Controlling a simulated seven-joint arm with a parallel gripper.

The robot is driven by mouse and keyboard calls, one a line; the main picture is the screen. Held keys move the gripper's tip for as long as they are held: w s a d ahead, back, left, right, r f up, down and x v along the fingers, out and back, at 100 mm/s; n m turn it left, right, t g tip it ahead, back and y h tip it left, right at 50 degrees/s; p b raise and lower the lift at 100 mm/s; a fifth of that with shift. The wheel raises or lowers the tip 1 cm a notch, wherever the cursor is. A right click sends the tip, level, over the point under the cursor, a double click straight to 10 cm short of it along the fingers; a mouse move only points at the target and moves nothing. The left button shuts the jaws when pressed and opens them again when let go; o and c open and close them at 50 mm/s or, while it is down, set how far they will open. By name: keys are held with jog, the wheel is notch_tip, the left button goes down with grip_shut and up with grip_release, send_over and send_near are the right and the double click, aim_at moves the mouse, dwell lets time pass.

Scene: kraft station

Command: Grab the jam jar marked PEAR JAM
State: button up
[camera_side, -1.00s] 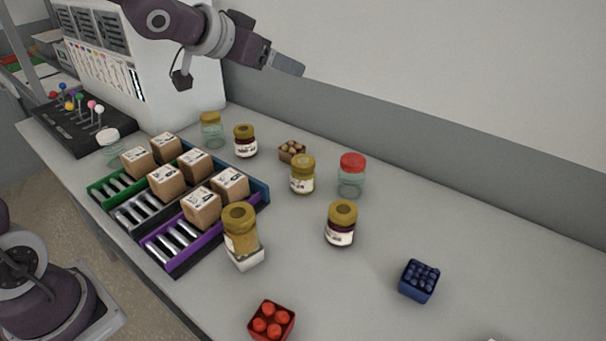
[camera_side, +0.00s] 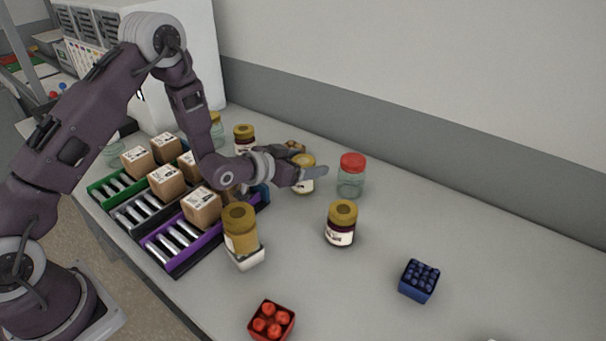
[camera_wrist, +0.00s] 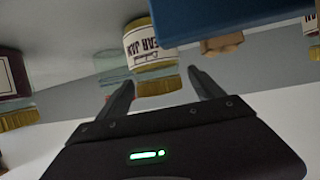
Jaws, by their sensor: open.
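The jar marked PEAR JAM (camera_wrist: 148,48) has a pale yellow filling, a white label and a gold lid. It appears lid down in the wrist view, between the lines of the fingers and ahead of their tips. In the side view this jar (camera_side: 304,186) stands on the table, partly hidden behind my gripper (camera_side: 316,173). My gripper (camera_wrist: 160,80) is open and empty, low over the table and pointing toward the jar. I cannot tell the exact gap from fingertips to glass.
A red-lidded empty jar (camera_side: 351,178) stands right of the pear jar, a dark jam jar (camera_side: 341,226) in front. A small brown-filled box (camera_wrist: 222,43) is near. A blue tray edge (camera_wrist: 235,18) crosses the wrist view's top.

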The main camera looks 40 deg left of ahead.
jog(key=shift+x, duration=1.2)
